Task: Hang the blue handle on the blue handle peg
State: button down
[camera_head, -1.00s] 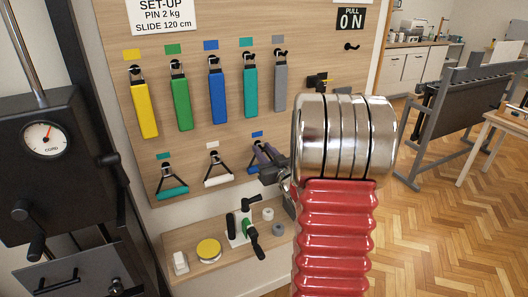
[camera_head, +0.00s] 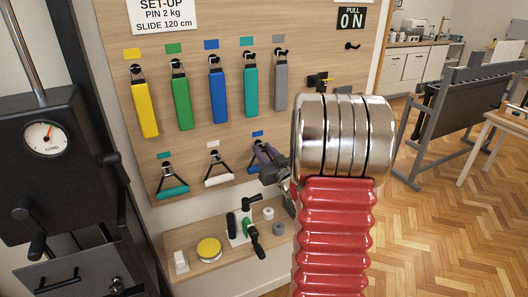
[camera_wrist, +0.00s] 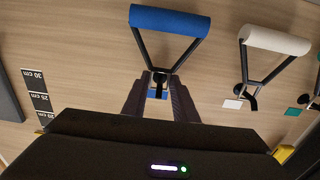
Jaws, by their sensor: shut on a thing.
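The blue handle (camera_wrist: 170,21) has a blue grip bar and dark straps that meet at its top end. It shows upside down in the wrist view, and only partly in the camera_head view (camera_head: 255,170), behind my gripper. My gripper (camera_wrist: 158,84) is shut on the blue handle, where its straps meet. The blue handle peg (camera_wrist: 158,91) shows between my fingers, beside a small blue label (camera_wrist: 152,95), also seen in the camera_head view (camera_head: 257,133). The straps' end is at the peg. I cannot tell whether the loop is around it.
A white handle (camera_head: 219,181) and a teal handle (camera_head: 173,193) hang to the left on the wooden board. Coloured straps hang above. A shelf (camera_head: 215,272) with a yellow disc (camera_head: 209,249) and clamps sits below.

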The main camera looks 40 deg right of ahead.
jog(key=shift+f, duration=0.1)
dwell(0.5)
jog(key=c, duration=1.3)
grip_release()
jog(key=shift+c, duration=0.2)
jog(key=shift+s, duration=0.1)
jog(key=v, duration=1.3)
jog(key=shift+s, duration=0.3)
jog(key=shift+a, duration=0.1)
